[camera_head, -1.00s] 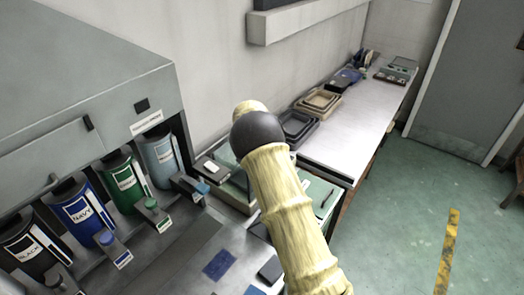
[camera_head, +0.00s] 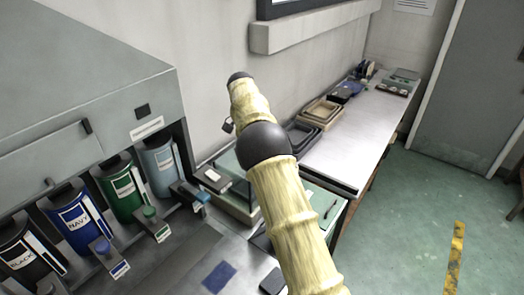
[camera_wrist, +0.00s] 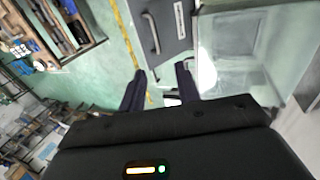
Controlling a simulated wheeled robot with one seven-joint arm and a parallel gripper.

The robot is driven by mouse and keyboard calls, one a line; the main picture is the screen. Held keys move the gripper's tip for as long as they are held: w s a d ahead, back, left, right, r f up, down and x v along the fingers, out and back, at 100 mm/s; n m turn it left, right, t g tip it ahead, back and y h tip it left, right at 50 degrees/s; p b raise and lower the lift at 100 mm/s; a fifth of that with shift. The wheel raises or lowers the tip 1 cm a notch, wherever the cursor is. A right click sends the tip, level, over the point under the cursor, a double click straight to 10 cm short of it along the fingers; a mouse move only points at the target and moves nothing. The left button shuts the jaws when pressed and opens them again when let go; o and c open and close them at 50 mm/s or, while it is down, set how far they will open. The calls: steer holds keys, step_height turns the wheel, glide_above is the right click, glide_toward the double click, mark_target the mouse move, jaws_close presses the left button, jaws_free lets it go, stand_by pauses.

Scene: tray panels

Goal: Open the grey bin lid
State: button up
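A grey-blue bin (camera_head: 160,165) with a dark top stands at the right end of a row of cylindrical bins in the grey cabinet at left. I cannot make out its lid clearly. My pale yellow arm with a black joint rises to the right of the cabinet in the head view, and my gripper cannot be made out there. In the wrist view my gripper (camera_wrist: 160,88) has its two dark fingers apart, with no object clearly held between them. The grey bin cannot be made out in the wrist view.
Green (camera_head: 124,188), navy (camera_head: 75,218) and black (camera_head: 25,257) bins stand left of the grey one. A long bench (camera_head: 345,155) with trays (camera_head: 322,112) runs to the back right. A wall ledge (camera_head: 310,28) overhangs behind my arm. Green floor (camera_head: 410,220) is open at right.

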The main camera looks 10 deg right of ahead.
steer(key=shift+s+d, duration=0.15)
steer(key=shift+d, duration=0.1)
jaws_close()
steer(key=s+d+f+n+t+y, duration=0.1)
steer(key=s+n, duration=0.3)
steer(key=s, duration=1)
steer(key=s+d+f+n+t+y, duration=0.1)
steer(key=s+d+f+n+t, duration=0.1)
steer(key=s, duration=1.3)
steer(key=f+n+t, duration=0.1)
steer(key=n+t, duration=0.1)
steer(key=n, duration=0.1)
steer(key=shift+s+d+f+y, duration=0.25)
steer(key=shift+d+f+y, duration=0.15)
